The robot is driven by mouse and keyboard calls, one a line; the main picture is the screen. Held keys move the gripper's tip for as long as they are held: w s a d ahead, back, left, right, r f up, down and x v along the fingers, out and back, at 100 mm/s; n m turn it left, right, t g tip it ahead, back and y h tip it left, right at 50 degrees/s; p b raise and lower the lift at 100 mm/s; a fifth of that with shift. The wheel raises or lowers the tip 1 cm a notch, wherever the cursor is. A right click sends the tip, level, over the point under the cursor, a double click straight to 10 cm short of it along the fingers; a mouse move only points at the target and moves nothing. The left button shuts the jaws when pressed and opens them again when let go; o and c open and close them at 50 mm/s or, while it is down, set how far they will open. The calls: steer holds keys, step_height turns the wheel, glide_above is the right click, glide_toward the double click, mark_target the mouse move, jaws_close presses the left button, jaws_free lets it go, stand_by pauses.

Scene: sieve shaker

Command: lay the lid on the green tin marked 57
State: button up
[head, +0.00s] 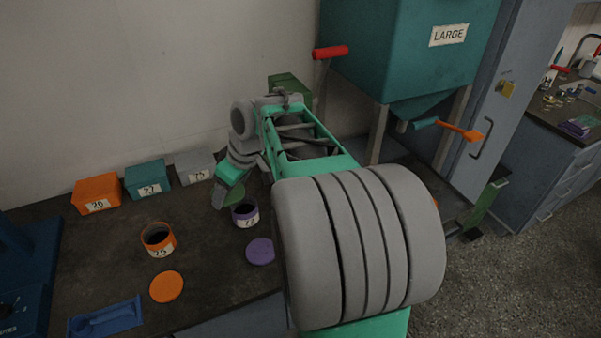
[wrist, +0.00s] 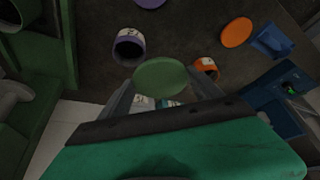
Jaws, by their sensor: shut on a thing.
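My gripper (head: 226,196) is shut on a round green lid (wrist: 160,77) and holds it above the dark worktop. The lid also shows in the head view (head: 236,192), partly behind the fingers. In the wrist view the lid sits between the two fingertips (wrist: 161,90). I cannot make out a green tin marked 57 in either view; my arm hides part of the bench. A purple open tin (head: 244,215) stands just right of and below the gripper in the head view, its number hard to read.
An orange open tin (head: 158,240), an orange lid (head: 167,287), a purple lid (head: 260,251) and a blue tray (head: 104,317) are on the worktop. Orange (head: 97,193), teal (head: 148,179) and grey (head: 195,166) boxes stand along the wall. A teal hopper (head: 408,45) stands right.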

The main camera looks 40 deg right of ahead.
steer(key=s+d+n+g+y+p, duration=0.1)
steer(key=s+d+n, duration=0.25)
steer(key=d, duration=0.45)
steer(key=s+d+n+y, duration=0.1)
steer(key=s+d+n, duration=0.1)
steer(key=s+d, duration=0.45)
steer(key=w+d+f+p, duration=0.1)
steer(key=w+d+p, duration=0.45)
steer(key=d, duration=0.55)
steer(key=f+b, duration=0.1)
steer(key=f, duration=0.1)
steer(key=f+b, duration=0.3)
steer(key=f, duration=0.1)
steer(key=shift+s+d+f, duration=0.3)
steer(key=shift+f, duration=0.05)
steer(key=shift+s+d, duration=0.1)
steer(key=shift+d, duration=0.05)
steer(key=shift+f+b, duration=0.45)
steer(key=shift+b, duration=0.1)
